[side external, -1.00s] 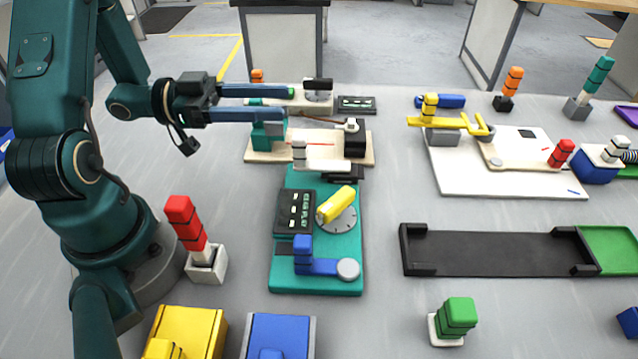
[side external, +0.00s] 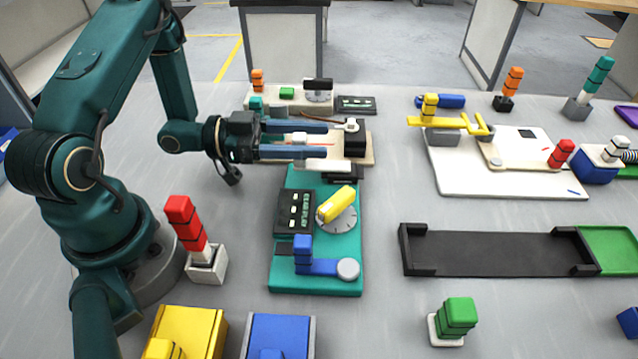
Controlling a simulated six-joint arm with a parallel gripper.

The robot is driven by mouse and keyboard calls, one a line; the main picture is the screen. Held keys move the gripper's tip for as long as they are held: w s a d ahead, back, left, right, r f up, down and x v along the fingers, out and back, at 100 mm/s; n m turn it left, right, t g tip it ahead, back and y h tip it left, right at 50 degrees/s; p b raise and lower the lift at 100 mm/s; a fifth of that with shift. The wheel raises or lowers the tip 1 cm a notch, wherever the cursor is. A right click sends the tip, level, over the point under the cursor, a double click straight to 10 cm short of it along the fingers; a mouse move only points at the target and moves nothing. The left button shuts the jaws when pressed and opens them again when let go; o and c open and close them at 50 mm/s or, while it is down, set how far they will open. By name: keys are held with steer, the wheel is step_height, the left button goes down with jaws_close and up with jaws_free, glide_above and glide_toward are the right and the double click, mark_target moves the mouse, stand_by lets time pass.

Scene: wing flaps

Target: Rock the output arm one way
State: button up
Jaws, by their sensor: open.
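My gripper (side external: 325,140) is open, its two blue fingers pointing right above the beige board (side external: 365,160). A small white upright block (side external: 299,138) shows between the fingers; I cannot tell whether either finger touches it. A white bar (side external: 328,166) extends right from below the near finger, which hides part of it. A black block (side external: 355,143) stands on the board's right end, just past the fingertips. The teal block on the board's left end is now mostly hidden by my gripper. No part is labelled as the output arm; the white bar with the upright block may be it.
Just in front is a teal board (side external: 315,280) with a yellow knob (side external: 336,204) and a blue lever (side external: 303,256). A white board with a yellow lever (side external: 450,123) lies to the right. A dark tray (side external: 490,252) lies front right. Bare table lies between them.

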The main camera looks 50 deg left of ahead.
steer(key=shift+x, duration=0.85)
jaws_close()
stand_by(0.9)
